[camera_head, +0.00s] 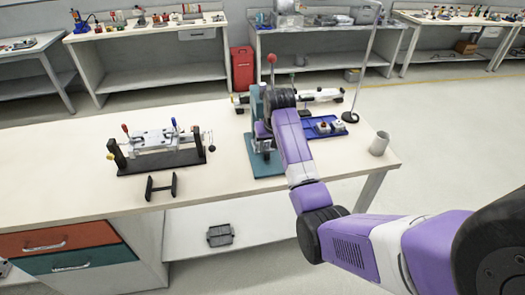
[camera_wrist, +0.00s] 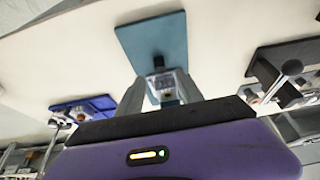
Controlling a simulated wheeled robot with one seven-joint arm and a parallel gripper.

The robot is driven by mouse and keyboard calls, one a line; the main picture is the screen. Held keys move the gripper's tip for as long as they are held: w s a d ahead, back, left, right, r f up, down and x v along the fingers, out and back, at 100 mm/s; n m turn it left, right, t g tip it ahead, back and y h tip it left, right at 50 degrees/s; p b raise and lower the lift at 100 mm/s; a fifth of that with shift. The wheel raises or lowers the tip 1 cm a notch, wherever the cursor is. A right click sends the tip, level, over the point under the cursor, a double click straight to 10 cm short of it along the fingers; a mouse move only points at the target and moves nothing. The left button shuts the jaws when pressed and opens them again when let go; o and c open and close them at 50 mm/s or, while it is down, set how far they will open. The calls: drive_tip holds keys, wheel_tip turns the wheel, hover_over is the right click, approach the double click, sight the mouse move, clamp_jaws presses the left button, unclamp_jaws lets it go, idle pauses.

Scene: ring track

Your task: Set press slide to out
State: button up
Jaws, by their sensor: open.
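The teal press (camera_head: 258,103) stands on its teal base plate (camera_head: 262,167) on the workbench, with a red ball-topped lever above it. In the wrist view the base plate (camera_wrist: 152,38) also shows. A small pale metal part with a dark piece behind it (camera_wrist: 165,84) appears between my fingers; I cannot tell whether it is the press slide or which position it is in. My gripper (camera_wrist: 160,92) is open around that part, with no clear contact visible. In the head view my purple arm and dark wrist hide the gripper and much of the press.
A black clamp fixture (camera_head: 160,163) stands left on the bench, with a black handle-like part (camera_head: 161,186) before it. A blue tray (camera_head: 318,129), a grey cup (camera_head: 379,143) and a tall lamp stand (camera_head: 350,117) are to the right. The bench front centre is clear.

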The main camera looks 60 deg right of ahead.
sight(267, 153)
drive_tip(key=x, duration=0.7)
drive_tip(key=shift+w+d+f, duration=0.1)
drive_tip(key=shift+d+f, duration=0.1)
drive_tip(key=shift+d, duration=0.05)
clamp_jaws()
idle(1.3)
